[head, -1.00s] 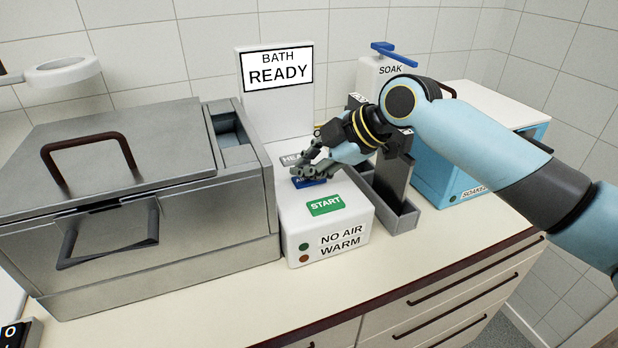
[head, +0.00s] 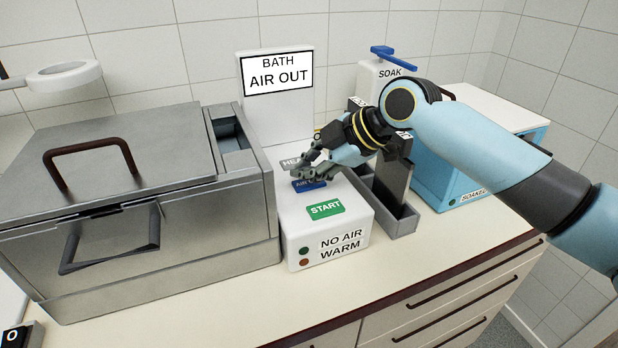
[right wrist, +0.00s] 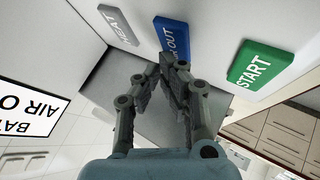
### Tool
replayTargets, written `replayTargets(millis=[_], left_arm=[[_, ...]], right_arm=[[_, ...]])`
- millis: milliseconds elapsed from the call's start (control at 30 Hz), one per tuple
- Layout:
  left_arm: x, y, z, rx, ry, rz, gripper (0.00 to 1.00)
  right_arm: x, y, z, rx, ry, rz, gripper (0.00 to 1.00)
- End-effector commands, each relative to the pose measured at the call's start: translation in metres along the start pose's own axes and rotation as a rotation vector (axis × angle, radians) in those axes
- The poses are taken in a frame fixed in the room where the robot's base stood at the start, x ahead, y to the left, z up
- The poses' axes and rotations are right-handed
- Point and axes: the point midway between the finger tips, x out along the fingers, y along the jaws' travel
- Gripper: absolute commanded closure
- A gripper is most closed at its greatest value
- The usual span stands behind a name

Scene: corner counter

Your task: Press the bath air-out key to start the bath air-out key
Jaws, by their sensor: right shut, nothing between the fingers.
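The blue air-out key (head: 308,185) lies on top of the white control box (head: 294,221), between the grey heat key (head: 296,162) and the green start key (head: 325,208). My right gripper (head: 303,174) is shut and empty, its fingertips right at the blue key and hiding part of it. In the right wrist view the closed fingers (right wrist: 168,66) sit beside the blue key (right wrist: 172,40); I cannot tell whether they touch it. The sign (head: 277,76) behind the box reads "BATH AIR OUT". The box front reads "NO AIR" and "WARM". My left gripper is not in view.
A steel bath (head: 130,238) with a lid and brown handle stands left of the box. To the right are a grey bin (head: 402,222), a white soak dispenser (head: 372,75) with a blue lever, and a blue box (head: 432,172). The counter front is clear.

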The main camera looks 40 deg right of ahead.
Motion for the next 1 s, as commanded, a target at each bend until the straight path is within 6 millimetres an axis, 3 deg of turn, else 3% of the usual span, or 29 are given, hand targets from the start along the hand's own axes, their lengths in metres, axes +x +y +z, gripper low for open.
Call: replayTargets(millis=[533, 1000], left_arm=[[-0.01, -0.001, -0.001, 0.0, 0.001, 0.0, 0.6], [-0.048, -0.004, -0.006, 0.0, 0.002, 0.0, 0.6]], right_arm=[[-0.008, 0.006, -0.006, 0.0, 0.001, 0.001, 1.0], [-0.039, 0.029, -0.029, 0.0, 0.0, 0.001, 1.0]])
